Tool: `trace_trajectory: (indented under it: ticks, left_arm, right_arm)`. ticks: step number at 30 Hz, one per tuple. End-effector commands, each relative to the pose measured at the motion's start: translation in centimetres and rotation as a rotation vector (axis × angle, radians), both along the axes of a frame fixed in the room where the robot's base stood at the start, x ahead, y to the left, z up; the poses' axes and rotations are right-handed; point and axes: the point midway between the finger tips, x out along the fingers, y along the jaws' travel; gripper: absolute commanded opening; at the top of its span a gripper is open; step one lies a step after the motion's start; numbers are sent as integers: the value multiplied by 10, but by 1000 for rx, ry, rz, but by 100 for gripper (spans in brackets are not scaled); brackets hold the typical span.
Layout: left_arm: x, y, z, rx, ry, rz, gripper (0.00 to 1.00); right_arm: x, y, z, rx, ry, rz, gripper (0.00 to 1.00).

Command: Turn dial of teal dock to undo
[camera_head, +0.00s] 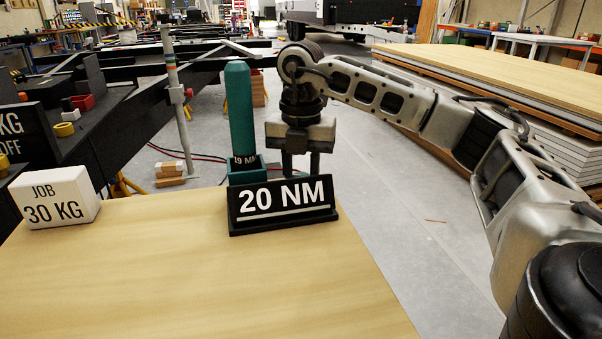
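The teal dock (247,172) stands at the far edge of the wooden table, with a tall teal cylinder (239,108) upright in it and a "19 MM" label on its front. No dial shows on the dock; the black "20 NM" sign (284,203) covers its lower part and the area to its right. My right gripper (301,166) points down just right of the dock, behind the sign. Its two fingers are apart with a gap between them, but the sign hides their tips, so I cannot tell whether they hold anything. My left gripper is not in view.
A white "JOB 30 KG" block (55,197) sits at the table's left edge. The near wooden tabletop (200,280) is clear. A black chassis frame (150,110) lies beyond on the left, and stacked panels (520,75) stand at the right.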

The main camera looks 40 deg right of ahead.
Motion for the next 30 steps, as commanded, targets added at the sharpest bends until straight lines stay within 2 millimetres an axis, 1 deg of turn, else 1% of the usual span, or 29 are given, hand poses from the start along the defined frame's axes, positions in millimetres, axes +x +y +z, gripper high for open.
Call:
trace_trajectory:
  ticks: [12,13,14,23,26,29,30]
  left_arm:
    - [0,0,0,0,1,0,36]
    - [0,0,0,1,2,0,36]
    - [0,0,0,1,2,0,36]
    - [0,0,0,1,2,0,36]
    - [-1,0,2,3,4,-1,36]
    - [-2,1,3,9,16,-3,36]
    - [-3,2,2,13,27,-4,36]
  right_arm:
    - [0,-1,1,-1,1,-1,8]
    - [0,-1,1,-1,1,-1,34]
    - [0,-1,1,-1,1,-1,39]
    - [0,0,2,0,0,-1,39]
    - [0,0,10,1,-1,-1,39]
    - [0,0,27,1,-3,-1,39]
    - [1,0,36,2,-4,-1,39]
